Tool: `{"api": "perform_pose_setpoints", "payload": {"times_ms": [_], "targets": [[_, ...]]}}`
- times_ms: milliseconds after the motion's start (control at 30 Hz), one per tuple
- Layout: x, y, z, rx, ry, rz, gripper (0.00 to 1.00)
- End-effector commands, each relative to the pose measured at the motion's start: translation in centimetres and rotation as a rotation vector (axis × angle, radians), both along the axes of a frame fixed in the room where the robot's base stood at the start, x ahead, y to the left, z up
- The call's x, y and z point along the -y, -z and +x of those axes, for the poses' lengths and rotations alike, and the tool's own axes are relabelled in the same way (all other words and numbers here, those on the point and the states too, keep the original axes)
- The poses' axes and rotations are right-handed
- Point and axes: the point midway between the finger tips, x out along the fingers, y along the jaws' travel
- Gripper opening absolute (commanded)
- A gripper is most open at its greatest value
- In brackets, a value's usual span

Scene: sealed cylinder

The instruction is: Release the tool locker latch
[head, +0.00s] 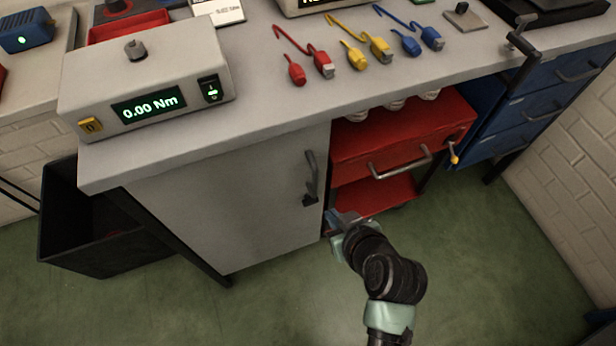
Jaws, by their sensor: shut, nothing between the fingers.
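The tool locker (230,200) is the grey cabinet under the workbench, and its door looks closed. A dark upright latch handle (311,178) sits near the door's right edge, with a small dark block at its lower end. My gripper (338,217) is below and to the right of the latch, near the door's lower right edge, and looks apart from the latch. It is shut and empty. The fingertips are small and partly hidden by the wrist, so their exact distance from the door is hard to tell.
A red drawer unit (400,145) with a metal handle stands right of the locker. Blue drawers (545,105) are farther right. A black open bin (95,235) is at the left. The bench top (265,110) overhangs the locker; a torque meter (145,90) rests on it. The green floor in front is clear.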

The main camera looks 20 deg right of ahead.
Motion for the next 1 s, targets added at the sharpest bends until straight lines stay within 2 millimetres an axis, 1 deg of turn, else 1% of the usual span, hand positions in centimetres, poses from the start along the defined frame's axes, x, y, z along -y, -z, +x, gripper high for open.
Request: {"api": "perform_pose_setpoints", "payload": {"times_ms": [433,567,667,1000], "targets": [[0.0,0.0,0.0,0.000,0.001,0.001,0.00],[0.0,0.4,0.3,0.000,0.001,0.001,0.00],[-0.1,1.3,1.1,0.000,-0.001,0.002,0.00],[-0.2,5.7,5.4,-0.001,0.001,0.001,0.00]]}}
